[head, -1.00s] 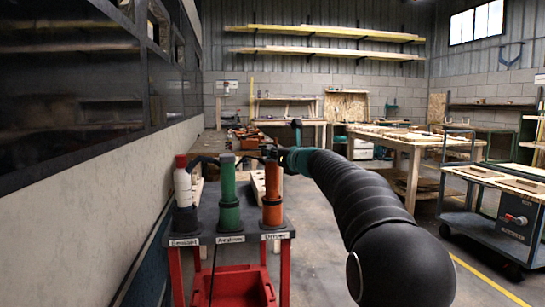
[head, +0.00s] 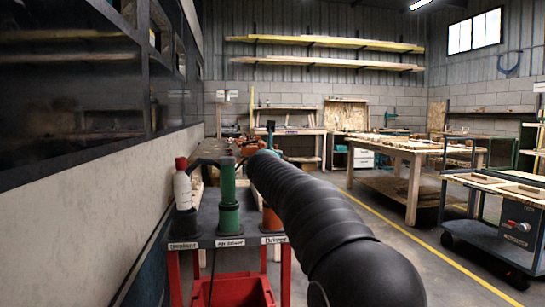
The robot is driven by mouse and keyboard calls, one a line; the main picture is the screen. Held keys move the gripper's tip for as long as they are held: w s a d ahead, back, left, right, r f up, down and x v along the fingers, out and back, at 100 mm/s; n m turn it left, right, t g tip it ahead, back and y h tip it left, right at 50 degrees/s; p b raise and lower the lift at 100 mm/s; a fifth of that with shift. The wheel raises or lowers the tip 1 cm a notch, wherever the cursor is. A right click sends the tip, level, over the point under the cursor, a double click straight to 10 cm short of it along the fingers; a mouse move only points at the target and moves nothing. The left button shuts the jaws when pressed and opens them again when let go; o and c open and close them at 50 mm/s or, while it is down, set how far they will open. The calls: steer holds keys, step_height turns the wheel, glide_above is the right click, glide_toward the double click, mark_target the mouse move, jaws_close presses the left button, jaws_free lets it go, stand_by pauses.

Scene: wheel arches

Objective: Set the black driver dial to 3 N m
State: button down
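A three-place holder trolley (head: 212,243) stands at front centre left, with its right place labelled as the driver's. An orange holder (head: 271,219) is at that place, partly covered by my black arm. I cannot make out a black driver or its dial in the head view. My arm reaches from the lower right up towards the trolley. My gripper is hidden behind the arm, so its fingers do not show.
A white bottle with a red cap (head: 182,186) and a green holder (head: 229,201) stand on the trolley. A red bin (head: 235,290) is below. A wall is close on the left. A wooden bench (head: 410,158) and a blue cart (head: 490,225) stand right; floor between is clear.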

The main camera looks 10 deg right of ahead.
steer(key=shift+h, duration=0.3)
steer(key=c, duration=0.9)
jaws_free()
steer(key=v, duration=1.2)
steer(key=shift+r, duration=0.1)
